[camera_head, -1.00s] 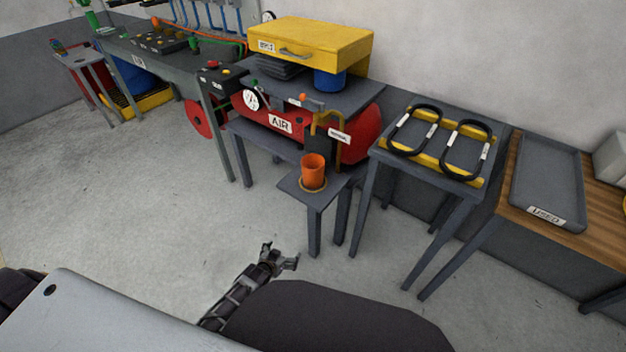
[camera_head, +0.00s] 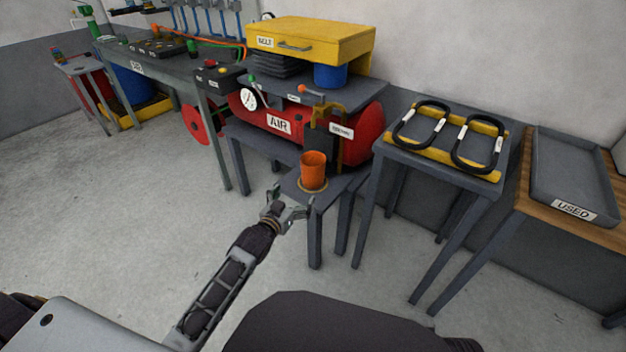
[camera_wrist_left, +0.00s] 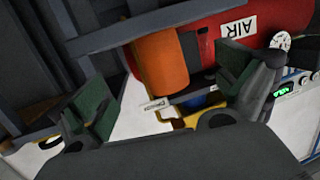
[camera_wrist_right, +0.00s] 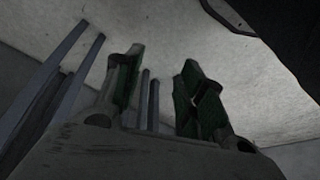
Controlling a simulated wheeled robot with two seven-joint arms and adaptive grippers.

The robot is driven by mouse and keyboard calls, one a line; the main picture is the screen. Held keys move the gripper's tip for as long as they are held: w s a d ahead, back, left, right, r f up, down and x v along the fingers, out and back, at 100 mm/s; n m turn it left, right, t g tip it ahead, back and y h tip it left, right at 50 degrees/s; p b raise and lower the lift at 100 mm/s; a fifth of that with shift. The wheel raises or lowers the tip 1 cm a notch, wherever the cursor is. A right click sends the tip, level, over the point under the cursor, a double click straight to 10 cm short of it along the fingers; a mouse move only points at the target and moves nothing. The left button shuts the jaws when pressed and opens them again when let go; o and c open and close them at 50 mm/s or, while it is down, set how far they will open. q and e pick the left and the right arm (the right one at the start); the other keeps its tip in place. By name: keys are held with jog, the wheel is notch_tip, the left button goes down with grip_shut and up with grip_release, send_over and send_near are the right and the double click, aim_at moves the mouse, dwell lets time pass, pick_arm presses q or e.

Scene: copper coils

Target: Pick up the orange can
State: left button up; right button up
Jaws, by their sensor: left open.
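The orange can (camera_head: 313,170) stands upright on a small grey stand (camera_head: 318,200), inside a thin yellowish ring. My left gripper (camera_head: 288,203) is open and empty, just left of and below the can in the head view, beside the stand's near edge. In the left wrist view the can (camera_wrist_left: 162,62) shows between and beyond the two green-padded fingers (camera_wrist_left: 168,95), apart from both. My right gripper (camera_wrist_right: 155,92) shows only in its own wrist view; its fingers stand apart with nothing between them.
A red air tank (camera_head: 285,128) sits on a bench right behind the can. To the right are a table with a yellow rack of black loops (camera_head: 450,135) and a wooden bench with a grey "USED" tray (camera_head: 570,175). The floor (camera_head: 130,210) at left is clear.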

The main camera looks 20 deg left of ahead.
pick_arm(q)
jog(key=t+b, duration=0.1)
jog(key=b, duration=0.1)
send_near(309, 170)
jog(key=shift+w+h, duration=0.2)
jog(key=shift+h, duration=0.1)
pick_arm(e)
jog(key=v, duration=0.3)
jog(key=shift+w+a+r, duration=0.1)
jog(key=shift+a+r, duration=0.05)
jog(key=shift+a, duration=0.15)
pick_arm(q)
jog(key=shift+w+f, duration=0.1)
jog(key=shift+w, duration=0.05)
jog(key=shift+w+d+f+b, duration=0.15)
jog(key=shift+w+b, duration=0.1)
jog(key=shift+w, duration=1)
jog(key=shift+w+d+b, duration=0.2)
jog(key=shift+w, duration=1.65)
jog(key=shift+w+d+b, duration=0.2)
jog(key=shift+w+b, duration=0.2)
jog(key=shift+w, duration=0.65)
pick_arm(e)
jog(key=shift+t+y, duration=0.5)
jog(key=f, duration=0.2)
jog(key=a+f, duration=0.1)
jog(key=f, duration=0.2)
jog(key=shift+w+a+f, duration=0.2)
jog(key=shift+a+f, duration=0.1)
jog(key=shift+f, duration=0.05)
